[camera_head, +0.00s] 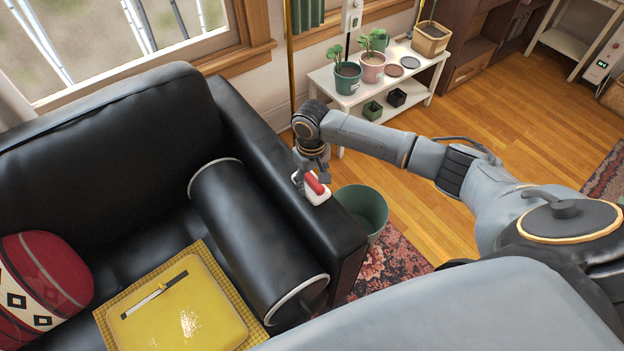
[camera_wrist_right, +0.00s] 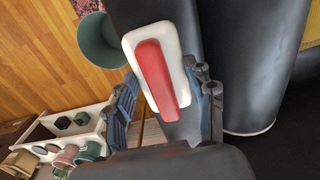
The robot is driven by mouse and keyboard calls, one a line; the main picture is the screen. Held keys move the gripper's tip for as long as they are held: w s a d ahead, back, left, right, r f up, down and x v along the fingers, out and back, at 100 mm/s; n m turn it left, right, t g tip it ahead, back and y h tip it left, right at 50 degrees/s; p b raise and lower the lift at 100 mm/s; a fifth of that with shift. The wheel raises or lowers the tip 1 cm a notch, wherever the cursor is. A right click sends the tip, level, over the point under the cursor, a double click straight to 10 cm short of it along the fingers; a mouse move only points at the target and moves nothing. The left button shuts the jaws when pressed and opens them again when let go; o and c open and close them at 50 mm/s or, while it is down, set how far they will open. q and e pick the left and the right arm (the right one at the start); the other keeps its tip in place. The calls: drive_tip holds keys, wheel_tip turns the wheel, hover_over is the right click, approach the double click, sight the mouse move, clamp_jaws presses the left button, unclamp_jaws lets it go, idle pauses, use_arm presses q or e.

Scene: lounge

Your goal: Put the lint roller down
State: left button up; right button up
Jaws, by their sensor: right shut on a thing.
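The lint roller (camera_head: 321,195), a white block with a red bar along it, is at the black sofa's armrest (camera_head: 335,232). My right gripper (camera_head: 313,176) is above it and shut on it. In the right wrist view the lint roller (camera_wrist_right: 158,75) lies between the two fingers of the gripper (camera_wrist_right: 166,95), with black leather behind it. I cannot tell whether its underside touches the armrest. My left gripper is not in view.
A green bin (camera_head: 362,208) stands beside the armrest. A black bolster (camera_head: 255,235) lies on the seat inside it. A yellow cushion (camera_head: 215,290) carries a dark-handled tool (camera_head: 150,297) and white crumbs (camera_head: 189,322). A white plant shelf (camera_head: 355,98) stands behind.

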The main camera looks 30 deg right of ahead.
sight(312, 179)
drive_tip(key=o, duration=1)
drive_tip(key=shift+f, duration=0.1)
wheel_tip(312, 179, up, 12)
drive_tip(key=shift+r+p, duration=0.2)
drive_tip(key=shift+p, duration=0.2)
